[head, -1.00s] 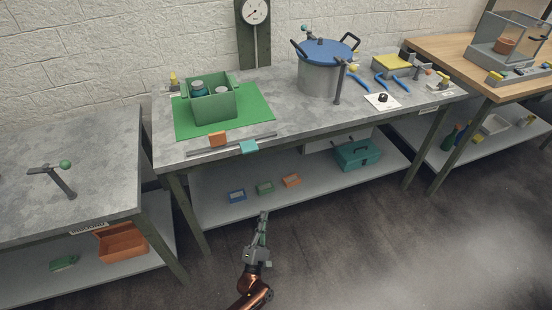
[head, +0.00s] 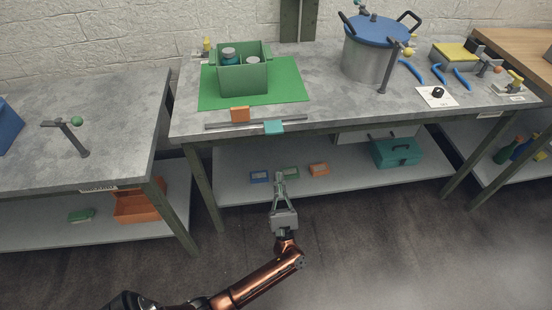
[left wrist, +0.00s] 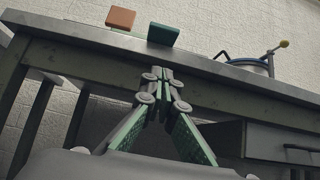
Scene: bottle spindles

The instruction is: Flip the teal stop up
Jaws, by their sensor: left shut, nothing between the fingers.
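The teal stop (head: 274,127) is a small flat plate on a thin dark rail along the front edge of the middle table. It sits in front of the rail, lower than the orange stop (head: 240,114), which stands upright to its left. The teal stop also shows in the left wrist view (left wrist: 163,34), above the table edge, with the orange stop (left wrist: 121,18) to its left. My left gripper (head: 279,178) is shut and empty, in front of the table and below its edge, apart from the teal stop. In the left wrist view its fingertips (left wrist: 163,73) point up towards the edge. My right gripper is out of view.
The rail (head: 215,125) runs along the table front. Behind it are a green mat (head: 290,93) with a green box (head: 243,78), and a blue-lidded pot (head: 368,62). A lower shelf (head: 345,183) holds small bins and a teal toolbox (head: 397,152). The floor in front is clear.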

